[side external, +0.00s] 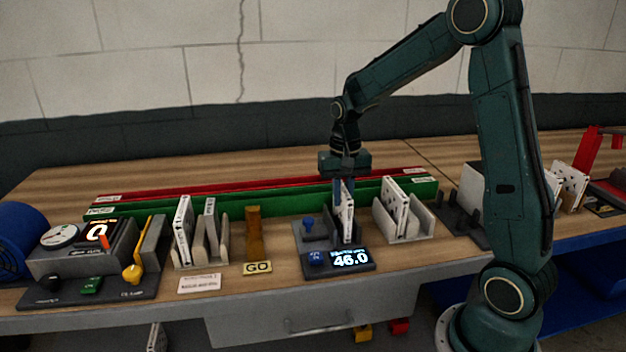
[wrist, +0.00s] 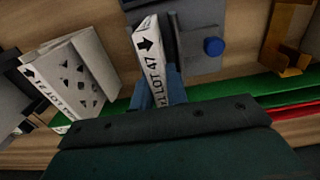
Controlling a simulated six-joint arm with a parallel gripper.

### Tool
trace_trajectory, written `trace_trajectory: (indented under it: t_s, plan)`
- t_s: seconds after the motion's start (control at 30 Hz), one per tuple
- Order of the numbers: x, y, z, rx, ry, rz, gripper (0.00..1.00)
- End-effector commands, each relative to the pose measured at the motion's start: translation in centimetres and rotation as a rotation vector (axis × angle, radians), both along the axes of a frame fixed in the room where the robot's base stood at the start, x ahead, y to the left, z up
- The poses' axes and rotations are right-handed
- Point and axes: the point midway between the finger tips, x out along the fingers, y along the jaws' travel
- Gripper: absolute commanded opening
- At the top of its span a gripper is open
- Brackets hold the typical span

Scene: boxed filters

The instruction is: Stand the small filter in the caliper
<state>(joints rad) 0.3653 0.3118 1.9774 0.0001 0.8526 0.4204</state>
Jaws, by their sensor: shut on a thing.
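My gripper (side external: 344,186) is shut on the small filter (side external: 347,216), a thin white boxed panel held upright at the grey caliper (side external: 315,232). The filter's lower end is down at the caliper's slot; I cannot tell whether it touches the bottom. The caliper's display (side external: 349,258) reads 46.0. In the wrist view, the filter (wrist: 150,48) shows its edge with a black arrow and "LOT 47", between my blue fingers (wrist: 162,88). The caliper (wrist: 196,14) lies beside it with a blue knob (wrist: 213,46). My gripper hides part of the filter.
A holder (side external: 421,226) with white filters stands close right of the caliper. Another filter rack (side external: 198,258) and a wooden GO gauge (side external: 255,238) stand left. Long green (side external: 270,206) and red (side external: 240,186) channels run behind. A dial instrument (side external: 60,236) sits far left.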

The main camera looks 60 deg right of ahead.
Motion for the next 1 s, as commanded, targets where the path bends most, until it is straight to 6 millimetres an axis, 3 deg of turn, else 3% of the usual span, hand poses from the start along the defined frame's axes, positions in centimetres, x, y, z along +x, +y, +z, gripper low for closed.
trace_trajectory:
  t_s: [0.73, 0.77, 0.87, 1.0]
  plan:
    - [-0.02, 0.01, -0.91, 0.0, 0.0, 0.0, 0.0]
    - [-0.02, 0.01, -0.91, 0.0, 0.0, 0.0, 0.17]
    - [-0.02, 0.01, -0.91, 0.0, 0.0, 0.0, 0.36]
    - [-0.01, 0.0, -0.91, 0.0, 0.0, 0.0, 0.4]
